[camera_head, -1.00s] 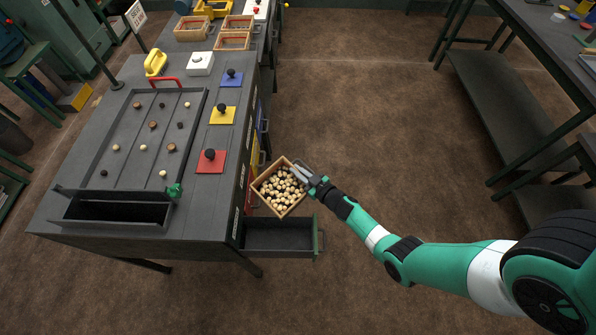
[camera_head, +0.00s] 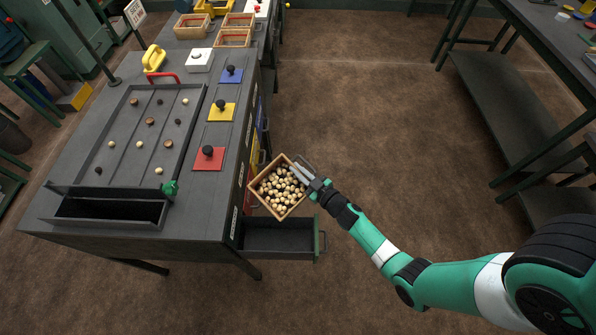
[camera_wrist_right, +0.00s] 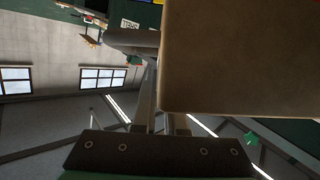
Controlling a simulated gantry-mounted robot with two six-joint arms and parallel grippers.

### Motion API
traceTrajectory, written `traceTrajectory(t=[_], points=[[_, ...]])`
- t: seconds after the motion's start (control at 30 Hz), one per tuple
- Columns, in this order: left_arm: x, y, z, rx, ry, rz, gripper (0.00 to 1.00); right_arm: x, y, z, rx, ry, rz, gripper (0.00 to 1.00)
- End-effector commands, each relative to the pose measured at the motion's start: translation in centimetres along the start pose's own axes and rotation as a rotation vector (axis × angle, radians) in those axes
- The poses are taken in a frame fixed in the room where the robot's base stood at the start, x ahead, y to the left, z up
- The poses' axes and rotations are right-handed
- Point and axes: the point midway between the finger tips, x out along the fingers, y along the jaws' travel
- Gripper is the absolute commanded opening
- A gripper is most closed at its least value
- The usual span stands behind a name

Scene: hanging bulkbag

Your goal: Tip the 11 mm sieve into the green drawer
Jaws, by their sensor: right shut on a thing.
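The sieve (camera_head: 267,205) is a square wooden-framed box full of pale and brown round pieces. My right gripper (camera_head: 301,172) is shut on its right side and holds it in the air beside the table. In the right wrist view the sieve's wooden wall (camera_wrist_right: 240,60) fills the upper right. The sieve looks roughly level, with the pieces inside. An open drawer (camera_head: 280,238) with a dark inside and a green front (camera_head: 318,240) sticks out just below the sieve in the picture. It looks empty. The sieve's size mark cannot be read. My left gripper is not in view.
The grey table (camera_head: 190,215) holds a sloped tray (camera_head: 140,135) with scattered pieces, a dark trough (camera_head: 110,212) and red (camera_head: 208,160), yellow (camera_head: 222,112) and blue (camera_head: 231,75) plates with knobs. More wooden sieves (camera_head: 234,38) stand at the back. The floor right of the table is clear.

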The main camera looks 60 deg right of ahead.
Motion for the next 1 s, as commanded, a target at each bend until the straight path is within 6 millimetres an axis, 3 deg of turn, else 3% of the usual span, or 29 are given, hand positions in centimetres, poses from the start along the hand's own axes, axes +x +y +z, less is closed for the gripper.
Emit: traceTrajectory(t=[1.0], points=[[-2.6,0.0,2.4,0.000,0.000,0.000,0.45,-1.4,-0.3,-1.6,-0.088,0.101,0.035,0.00]])
